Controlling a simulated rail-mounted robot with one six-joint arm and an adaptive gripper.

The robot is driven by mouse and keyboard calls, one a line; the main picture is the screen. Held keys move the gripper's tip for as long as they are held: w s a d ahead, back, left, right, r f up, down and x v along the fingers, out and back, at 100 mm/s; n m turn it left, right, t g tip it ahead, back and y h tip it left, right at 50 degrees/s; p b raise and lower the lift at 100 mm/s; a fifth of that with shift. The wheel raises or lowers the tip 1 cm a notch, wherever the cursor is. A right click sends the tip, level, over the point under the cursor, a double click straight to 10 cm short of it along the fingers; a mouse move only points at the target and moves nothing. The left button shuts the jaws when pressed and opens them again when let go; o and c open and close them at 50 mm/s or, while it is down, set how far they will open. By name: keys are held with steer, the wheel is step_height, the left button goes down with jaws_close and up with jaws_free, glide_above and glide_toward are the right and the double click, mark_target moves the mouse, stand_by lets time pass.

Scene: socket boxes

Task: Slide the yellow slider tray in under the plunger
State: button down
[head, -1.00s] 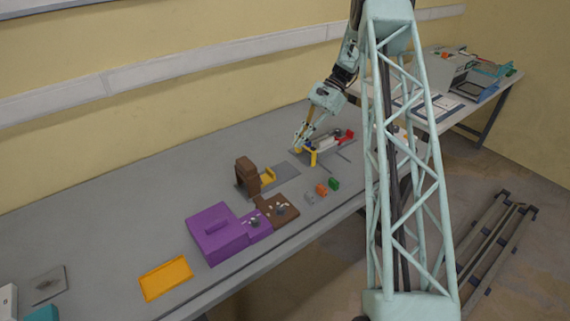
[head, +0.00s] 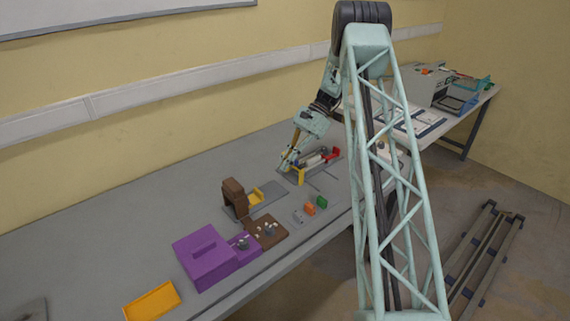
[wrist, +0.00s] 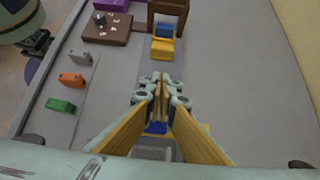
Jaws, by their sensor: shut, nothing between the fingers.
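The yellow slider tray (head: 255,196) sits on a grey base plate in front of the brown plunger frame (head: 233,193), on its right side in the head view. In the wrist view the yellow tray (wrist: 167,48) lies just on the near side of the brown frame (wrist: 167,10), with a blue part (wrist: 164,31) between them. The plunger's underside is hidden. My gripper (head: 284,168) is shut and empty, above the base strip to the right of the tray, close to a yellow bracket (head: 298,177). In the wrist view my gripper (wrist: 160,80) points toward the tray, apart from it.
A purple box (head: 205,258) and a brown board (head: 266,232) stand nearer the front. Small grey, orange (head: 309,209) and green (head: 322,201) blocks lie along the front edge. A red-ended fixture (head: 331,153) is behind the bracket. An orange tray (head: 152,301) lies at front left.

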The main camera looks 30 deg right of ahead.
mark_target(250, 198)
steer(key=b+x, duration=0.1)
steer(key=x, duration=0.7)
steer(key=shift+s+a+r, duration=0.1)
steer(key=shift+a, duration=0.8)
steer(key=shift+s+a+b, duration=0.1)
steer(key=shift+a+b, duration=0.2)
steer(key=shift+a, duration=0.65)
steer(key=shift+a, duration=0.1)
